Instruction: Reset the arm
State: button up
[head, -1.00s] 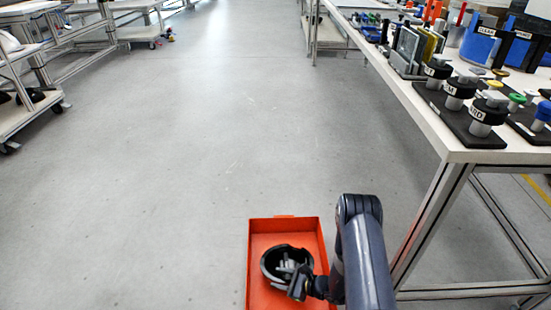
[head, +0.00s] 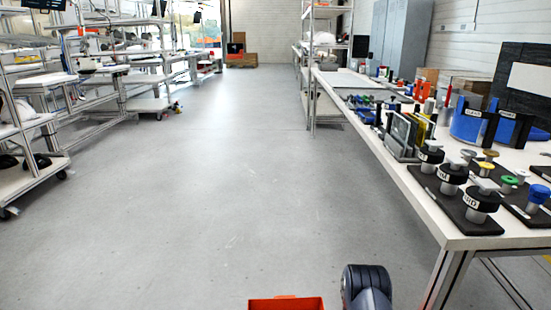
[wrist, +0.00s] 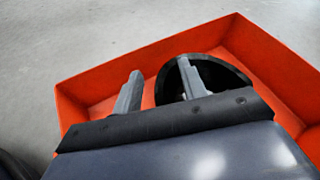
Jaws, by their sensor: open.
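My gripper (wrist: 159,70) is open in the wrist view, its two grey fingers apart. A black helmet shell (wrist: 226,73) lies in the orange bin (wrist: 262,42), beside and partly behind the right finger. Whether that finger touches the shell, I cannot tell. In the head view only the far edge of the orange bin (head: 287,303) and a dark joint of my arm (head: 367,285) show at the bottom. The gripper and the shell are out of that view.
A white workbench (head: 425,208) on the right carries black stands with labelled rings and coloured knobs, with its near leg close to my arm. Shelving carts (head: 38,170) stand on the left. The grey floor (head: 220,200) between them is clear.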

notch_tip(320, 180, down, 7)
jog(key=b, duration=0.3)
jog(key=shift+f, duration=0.15)
jog(key=p+v, duration=0.3)
jog(key=v, duration=0.4)
jog(key=b+x, duration=0.3)
jog(key=x, duration=0.4)
jog(key=shift+a, duration=0.1)
jog(key=w+d+r+m+t+h+p, duration=0.1)
jog(key=w+d+r+p, duration=0.1)
jog(key=r+p, duration=1.1)
jog(key=w+d+r+m+t+h+p, duration=0.1)
jog(key=w+d+r+m+t+p, duration=0.3)
jog(key=r, duration=1.6)
jog(key=w+d+r+n+g+h+p, duration=0.1)
jog(key=r+p, duration=0.9)
jog(key=r, duration=0.7)
jog(key=s+d+r+m+t+h+p, duration=0.1)
jog(key=d+r+m+h+p, duration=0.1)
jog(key=r+p, duration=0.9)
jog(key=d+r+m+t+h+p, duration=0.1)
jog(key=d+r+p, duration=0.3)
jog(key=r+p, duration=0.7)
jog(key=shift+s+r+m+t+h, duration=0.4)
jog(key=shift+r+m+h, duration=0.45)
jog(key=shift+r, duration=6.45)
